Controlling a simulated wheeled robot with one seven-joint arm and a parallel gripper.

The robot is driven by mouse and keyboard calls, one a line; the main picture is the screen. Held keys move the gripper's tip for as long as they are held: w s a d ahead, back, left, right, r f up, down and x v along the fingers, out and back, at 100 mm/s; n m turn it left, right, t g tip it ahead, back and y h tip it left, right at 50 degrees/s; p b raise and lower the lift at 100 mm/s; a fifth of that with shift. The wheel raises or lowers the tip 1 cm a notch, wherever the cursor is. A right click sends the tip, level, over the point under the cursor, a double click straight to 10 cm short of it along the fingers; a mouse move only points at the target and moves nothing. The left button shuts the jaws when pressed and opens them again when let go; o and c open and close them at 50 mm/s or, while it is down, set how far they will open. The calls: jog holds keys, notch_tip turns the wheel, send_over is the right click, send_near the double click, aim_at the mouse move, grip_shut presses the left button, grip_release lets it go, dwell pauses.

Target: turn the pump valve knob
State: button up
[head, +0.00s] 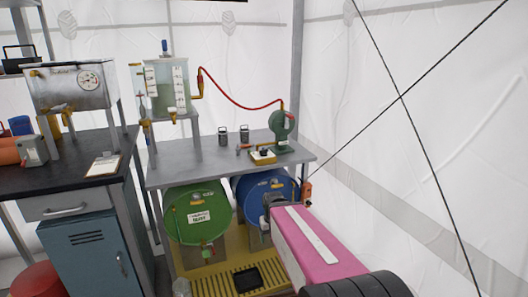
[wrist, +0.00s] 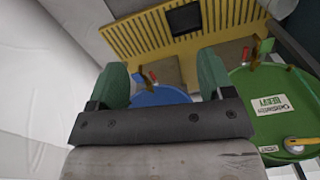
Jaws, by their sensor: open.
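A green pump (head: 283,130) stands at the right end of the grey metal table, with a red hose running to it. A small yellow-based box with a dark knob-like part (head: 263,154) sits beside it. I cannot tell for certain which part is the pump valve knob. In the wrist view my gripper (wrist: 162,72) shows two green fingers spread apart with nothing held. The blue drum (wrist: 158,96) and a tap with a red handle (wrist: 153,76) show beyond them.
A green drum (head: 197,226) lies left of the blue one under the table (head: 195,167). A yellow slatted rack (head: 215,284) is below. A dark bench (head: 70,173) is at left. White tent wall and crossed cables are at right.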

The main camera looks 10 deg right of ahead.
jog(key=w+r+n+t, duration=0.1)
jog(key=w+r, duration=0.5)
jog(key=w, duration=0.4)
jog(key=n+t+y, duration=0.2)
jog(key=n+t, duration=0.1)
jog(key=n, duration=0.2)
send_near(264, 150)
jog(key=x, duration=0.9)
jog(key=shift+w+f, duration=0.1)
jog(key=shift+w, duration=0.3)
jog(key=c, duration=0.9)
